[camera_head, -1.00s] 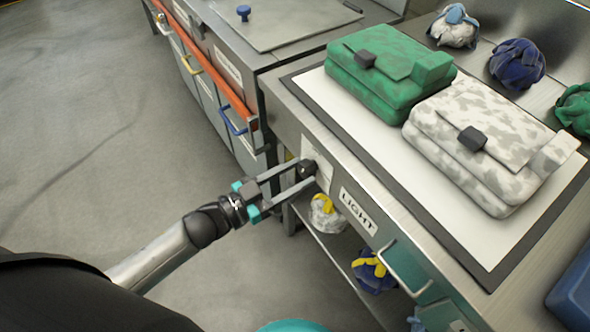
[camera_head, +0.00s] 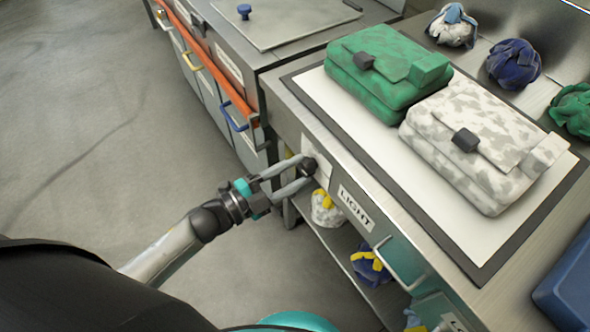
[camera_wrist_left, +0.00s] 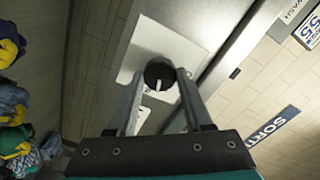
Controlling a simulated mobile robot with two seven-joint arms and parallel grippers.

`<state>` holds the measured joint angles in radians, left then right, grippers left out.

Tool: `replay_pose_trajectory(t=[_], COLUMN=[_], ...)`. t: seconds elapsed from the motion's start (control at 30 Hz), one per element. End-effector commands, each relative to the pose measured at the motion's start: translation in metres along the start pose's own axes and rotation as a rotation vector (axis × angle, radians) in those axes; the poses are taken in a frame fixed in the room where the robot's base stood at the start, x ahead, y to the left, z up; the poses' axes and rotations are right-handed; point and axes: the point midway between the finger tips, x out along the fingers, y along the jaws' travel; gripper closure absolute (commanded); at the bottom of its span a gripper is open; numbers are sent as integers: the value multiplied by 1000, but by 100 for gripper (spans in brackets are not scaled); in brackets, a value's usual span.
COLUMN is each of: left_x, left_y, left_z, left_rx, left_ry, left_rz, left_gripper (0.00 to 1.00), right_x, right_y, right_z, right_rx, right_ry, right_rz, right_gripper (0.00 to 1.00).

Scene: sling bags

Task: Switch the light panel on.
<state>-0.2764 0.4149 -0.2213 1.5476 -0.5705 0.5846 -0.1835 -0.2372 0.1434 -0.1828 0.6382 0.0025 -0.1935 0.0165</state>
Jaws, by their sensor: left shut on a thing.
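A black round knob (camera_head: 308,167) sits on a white plate (camera_head: 320,147) on the front of the counter, left of a "LIGHT" label (camera_head: 356,208). My left gripper (camera_head: 303,172) has its fingers on either side of the knob and is shut on it. In the left wrist view the knob (camera_wrist_left: 160,73) lies between the fingertips, with a short white mark pointing down and to the left. The light panel (camera_head: 400,185) is the white, dark-framed surface on the counter top. I cannot tell from its look whether it is lit. My right gripper is not in view.
A green bag (camera_head: 385,75) and a grey-white mottled bag (camera_head: 480,150) lie on the panel. Rolled bundles (camera_head: 513,63) stand behind. A drawer handle (camera_head: 405,268) juts out right of the label. A lower shelf holds more bundles (camera_head: 326,208). The floor at left is clear.

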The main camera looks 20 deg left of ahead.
Motion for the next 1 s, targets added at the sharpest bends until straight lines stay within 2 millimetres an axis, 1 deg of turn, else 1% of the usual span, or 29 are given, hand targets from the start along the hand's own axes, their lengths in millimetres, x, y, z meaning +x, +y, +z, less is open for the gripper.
replay_pose_trajectory(t=[0.2, 0.4, 0.63, 1.0], left_x=[0, 0, 0, 0], left_y=[0, 0, 0, 0], left_z=[0, 0, 0, 0], left_rx=[156, 250, 302, 314], left_ry=[-1, -1, -1, -1], left_rz=[1, 1, 1, 2], left_gripper=[100, 100, 100, 100], right_x=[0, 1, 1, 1], right_y=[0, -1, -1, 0], right_z=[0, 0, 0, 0], right_rx=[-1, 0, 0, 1], right_ry=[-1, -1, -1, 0], right_rz=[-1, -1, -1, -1], right_gripper=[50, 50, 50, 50])
